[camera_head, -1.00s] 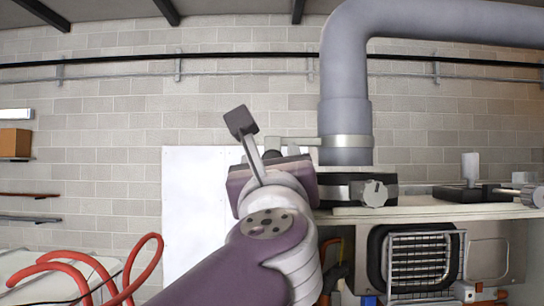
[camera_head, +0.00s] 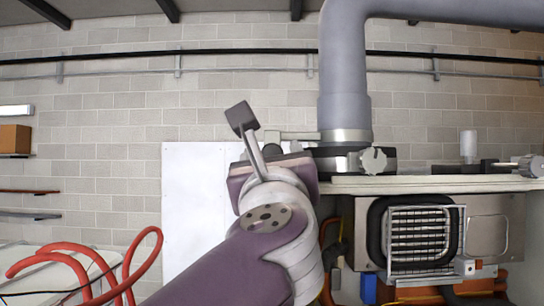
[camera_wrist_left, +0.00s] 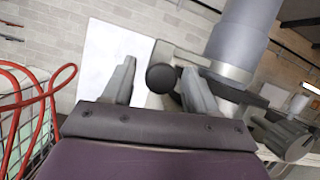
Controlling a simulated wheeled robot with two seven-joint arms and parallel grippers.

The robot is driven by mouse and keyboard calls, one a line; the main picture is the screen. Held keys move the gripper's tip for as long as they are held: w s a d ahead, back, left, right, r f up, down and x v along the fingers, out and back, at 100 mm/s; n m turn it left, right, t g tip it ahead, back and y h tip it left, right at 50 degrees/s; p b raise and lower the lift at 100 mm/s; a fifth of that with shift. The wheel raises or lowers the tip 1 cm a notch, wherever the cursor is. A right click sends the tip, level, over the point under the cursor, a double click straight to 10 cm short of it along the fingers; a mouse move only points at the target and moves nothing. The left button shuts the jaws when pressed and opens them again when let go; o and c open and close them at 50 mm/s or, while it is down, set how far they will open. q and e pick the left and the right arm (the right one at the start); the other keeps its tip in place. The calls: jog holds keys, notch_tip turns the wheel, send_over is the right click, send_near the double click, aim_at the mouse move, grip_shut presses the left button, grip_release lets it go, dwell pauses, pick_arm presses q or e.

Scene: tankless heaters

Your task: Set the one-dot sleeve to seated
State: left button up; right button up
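A grey sleeve (camera_head: 345,112), the wider lower part of the big vertical pipe, stands upright on a dark base with a grey knob (camera_head: 373,160). A pale collar (camera_head: 347,136) rings its lower end, right above the base, and a handle reaches left from it. No dot mark shows. The sleeve also shows in the left wrist view (camera_wrist_left: 240,32). There, my left gripper (camera_wrist_left: 158,80) has its two fingers apart, with the handle's dark round end (camera_wrist_left: 160,78) seen between them. My right gripper is out of view.
A pale shelf (camera_head: 430,184) carries the base and, at right, a black fitting with a small light cylinder (camera_head: 468,146). Below is a heater with a wire grille (camera_head: 420,240). Red hoses (camera_head: 140,262) loop at left. A white panel (camera_head: 190,200) is behind my arm.

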pick_arm(q)
jog(key=shift+s+r, duration=0.1)
jog(key=shift+s, duration=0.05)
jog(key=b+v, duration=0.8)
jog(key=v, duration=0.4)
jog(key=shift+s+f, duration=0.2)
jog(key=shift+s, duration=0.1)
jog(key=shift+a, duration=0.1)
